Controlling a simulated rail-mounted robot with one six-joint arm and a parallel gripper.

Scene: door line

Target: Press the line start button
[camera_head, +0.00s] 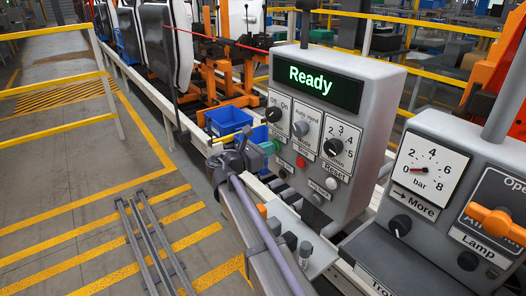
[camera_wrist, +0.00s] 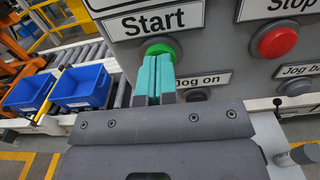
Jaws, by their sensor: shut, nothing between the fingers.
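The green start button (camera_wrist: 160,47) sits under a "Start" label (camera_wrist: 155,20) on a grey control box (camera_head: 361,92). My gripper (camera_wrist: 155,58) is shut and empty, its teal fingertips together. In the wrist view the tips overlap the lower part of the button, covering some of it. In the head view my gripper (camera_head: 266,148) reaches the box's left side, with its tips at the green button, which is mostly hidden. I cannot tell whether they touch or whether the button is pushed in. The box's screen (camera_head: 316,82) reads "Ready".
A red stop button (camera_wrist: 277,41) sits right of the green one. A "Jog on" label (camera_wrist: 203,80) and a dark button (camera_wrist: 197,95) are just below. Blue bins (camera_wrist: 80,86) stand on rollers to the left. A second panel (camera_head: 458,185) with a gauge stands at right.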

